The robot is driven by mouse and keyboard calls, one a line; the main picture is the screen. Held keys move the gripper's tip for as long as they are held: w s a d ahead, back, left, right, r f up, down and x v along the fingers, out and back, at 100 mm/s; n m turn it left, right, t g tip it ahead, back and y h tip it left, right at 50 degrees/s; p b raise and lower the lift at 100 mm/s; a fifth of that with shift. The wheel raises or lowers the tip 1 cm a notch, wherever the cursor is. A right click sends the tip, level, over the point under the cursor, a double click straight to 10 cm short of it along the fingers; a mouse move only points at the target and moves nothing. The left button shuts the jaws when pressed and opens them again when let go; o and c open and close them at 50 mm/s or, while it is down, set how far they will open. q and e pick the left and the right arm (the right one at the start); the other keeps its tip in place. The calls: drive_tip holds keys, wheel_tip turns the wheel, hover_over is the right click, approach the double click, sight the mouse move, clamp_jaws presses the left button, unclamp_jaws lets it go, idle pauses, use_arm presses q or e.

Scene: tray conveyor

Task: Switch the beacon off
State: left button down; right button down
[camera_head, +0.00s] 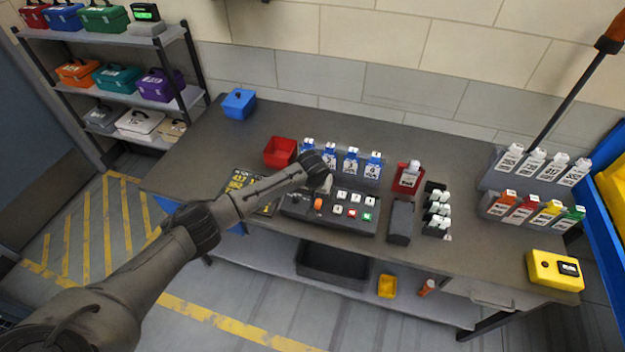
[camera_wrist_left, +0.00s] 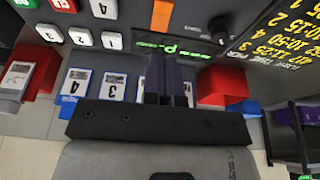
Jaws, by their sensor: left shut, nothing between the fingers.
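A dark control panel (camera_head: 350,223) stands on the workbench with white, red and green buttons and an orange part (camera_head: 318,203) at its left. In the left wrist view the orange part (camera_wrist_left: 162,15) and white buttons (camera_wrist_left: 82,38) lie beyond the fingers, beside a green-lit display (camera_wrist_left: 175,46). I cannot tell a lit beacon lamp from these frames. My left gripper (camera_head: 326,185) is over the back left of the panel, shut and empty; its dark fingers (camera_wrist_left: 167,58) overlap the display in the wrist view. Contact cannot be told. My right gripper is not in view.
A red bin (camera_head: 280,151) and blue-capped bottles (camera_head: 351,163) stand behind the panel. A sign with yellow text (camera_head: 238,182) is to its left. The bench (camera_head: 215,145) is clear at the left.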

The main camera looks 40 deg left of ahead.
use_arm(q)
drive_tip(key=s+d+r+p, duration=0.1)
drive_tip(key=s+r, duration=0.3)
drive_tip(key=r, duration=0.2)
drive_tip(key=shift+d+r, duration=0.25)
drive_tip(key=shift+r, duration=0.05)
idle(0.4)
